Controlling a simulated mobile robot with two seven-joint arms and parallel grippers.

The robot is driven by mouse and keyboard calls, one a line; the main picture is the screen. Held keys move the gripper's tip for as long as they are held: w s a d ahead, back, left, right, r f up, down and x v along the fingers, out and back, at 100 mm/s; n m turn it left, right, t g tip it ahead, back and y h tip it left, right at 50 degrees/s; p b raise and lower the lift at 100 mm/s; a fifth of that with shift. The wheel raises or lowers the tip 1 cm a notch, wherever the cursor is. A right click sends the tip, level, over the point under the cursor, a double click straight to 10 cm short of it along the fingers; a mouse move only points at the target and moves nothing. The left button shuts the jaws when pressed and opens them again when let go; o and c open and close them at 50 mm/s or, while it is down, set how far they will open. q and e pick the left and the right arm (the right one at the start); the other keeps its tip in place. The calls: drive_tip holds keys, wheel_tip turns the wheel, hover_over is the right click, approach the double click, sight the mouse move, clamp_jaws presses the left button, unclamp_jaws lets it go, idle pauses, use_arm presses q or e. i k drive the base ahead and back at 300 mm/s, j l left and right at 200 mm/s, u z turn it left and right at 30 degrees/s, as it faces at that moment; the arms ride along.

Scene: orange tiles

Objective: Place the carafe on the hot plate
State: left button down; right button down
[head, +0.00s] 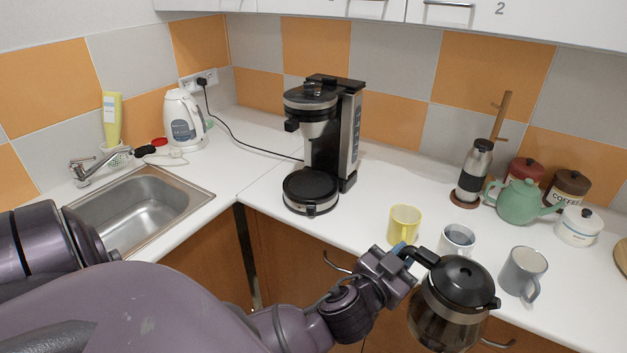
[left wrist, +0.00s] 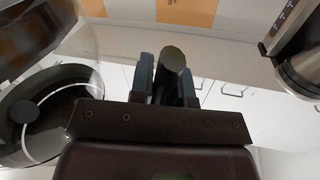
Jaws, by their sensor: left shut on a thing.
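The carafe (head: 446,312) is glass with a black lid and black handle, and its lower part is cut off by the head view's bottom edge. My left gripper (head: 408,254) is shut on the carafe's handle and holds it in front of the counter edge. In the left wrist view the handle (left wrist: 172,70) sits between the fingers, with the carafe's glass body (left wrist: 85,50) at the left. The hot plate (head: 311,186) is the round black disc at the base of the coffee maker (head: 347,135), bare on top. The coffee maker also shows at right in the left wrist view (left wrist: 300,60). My right gripper is not in view.
A yellow mug (head: 404,224), a white mug (head: 457,240) and a grey mug (head: 522,272) stand near the carafe. A flask (head: 474,172), green teapot (head: 520,203) and canisters stand at right. A sink (head: 140,208) and kettle (head: 183,120) are left. Counter between hot plate and yellow mug is clear.

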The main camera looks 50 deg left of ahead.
sight(303, 182)
drive_tip(key=i+j+u, duration=0.2)
drive_tip(key=j, duration=0.2)
drive_tip(key=i+j+u, duration=0.2)
drive_tip(key=j, duration=0.2)
drive_tip(key=i+j+u, duration=0.2)
drive_tip(key=j, duration=0.2)
drive_tip(key=i+j+u, duration=0.2)
drive_tip(key=j, duration=0.15)
drive_tip(key=k, duration=0.1)
